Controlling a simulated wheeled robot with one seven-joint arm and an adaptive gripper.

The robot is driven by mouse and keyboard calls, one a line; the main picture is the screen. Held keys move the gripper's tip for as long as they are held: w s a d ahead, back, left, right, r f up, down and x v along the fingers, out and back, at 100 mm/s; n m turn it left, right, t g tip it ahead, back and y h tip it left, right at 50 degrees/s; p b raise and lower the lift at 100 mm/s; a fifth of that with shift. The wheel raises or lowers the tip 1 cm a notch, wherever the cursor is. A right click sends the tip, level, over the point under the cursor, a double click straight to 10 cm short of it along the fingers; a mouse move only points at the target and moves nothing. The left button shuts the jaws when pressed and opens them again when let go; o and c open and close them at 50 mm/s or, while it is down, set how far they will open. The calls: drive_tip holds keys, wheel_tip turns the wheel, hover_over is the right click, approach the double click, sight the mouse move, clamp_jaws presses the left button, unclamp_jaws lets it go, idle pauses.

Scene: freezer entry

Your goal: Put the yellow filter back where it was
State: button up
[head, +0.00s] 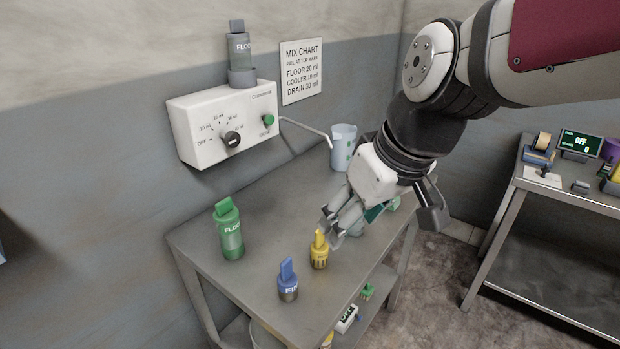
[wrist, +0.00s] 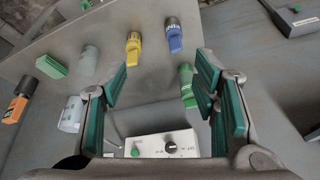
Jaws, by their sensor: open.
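The yellow filter (head: 319,252) stands upright on the metal table (head: 190,241), to the right of the blue filter (head: 287,281). In the wrist view the yellow filter (wrist: 133,47) is at the top, left of the blue filter (wrist: 174,38). My gripper (head: 335,228) is just above and behind the yellow filter in the head view. In the wrist view my gripper (wrist: 163,88) has its fingers wide apart with nothing between them, and the yellow filter lies beyond the fingertips. A gap between gripper and filter is hard to judge.
A green bottle (head: 229,232) stands at the table's left. The white dispenser (head: 222,125) on the wall holds a dark bottle (head: 239,47), and its spout reaches toward a clear jug (head: 343,148). A mix chart (head: 302,71) hangs beside it. A second table (head: 570,199) is at right.

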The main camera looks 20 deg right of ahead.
drive_tip(key=s+d+r+m+h, duration=0.1)
drive_tip(key=s+r+m, duration=0.1)
drive_tip(key=s, duration=0.6)
drive_tip(key=shift+d+m+t+h, duration=0.3)
drive_tip(key=shift+d+m+t, duration=0.1)
drive_tip(key=shift+w, duration=0.1)
